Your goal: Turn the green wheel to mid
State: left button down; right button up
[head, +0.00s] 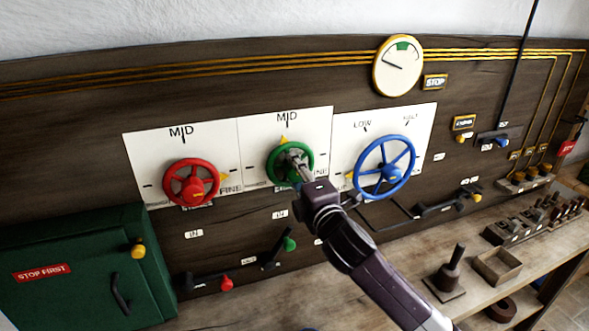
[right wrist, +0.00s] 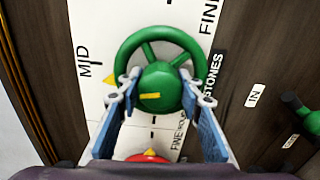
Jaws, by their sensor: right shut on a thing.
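The green wheel (head: 273,163) is mounted on a white dial plate (head: 322,125). Its yellow pointer (head: 284,140) is near the top, just left of the line under MID. In the right wrist view the green wheel (right wrist: 183,42) fills the centre, and its pointer (right wrist: 110,79) sits close to the MID line but a little off it. My right gripper (head: 299,170) reaches the wheel from the front and hides part of it. Its fingers (right wrist: 165,95) are on either side of the hub, shut on the wheel. My left gripper is not in view.
A red wheel (head: 171,184) is to the left and a blue wheel (head: 406,160) to the right. A green-knobbed lever (head: 289,243) is below. A gauge (head: 380,76) hangs above. A green cabinet (head: 70,240) stands at lower left. A bench (head: 400,262) runs below the panel.

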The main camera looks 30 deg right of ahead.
aim_at(298, 176)
jog(key=shift+m, duration=1.2)
jog(key=o, duration=1.2)
jog(key=shift+d, duration=0.1)
jog(key=v, duration=0.7)
jog(key=shift+s, duration=0.25)
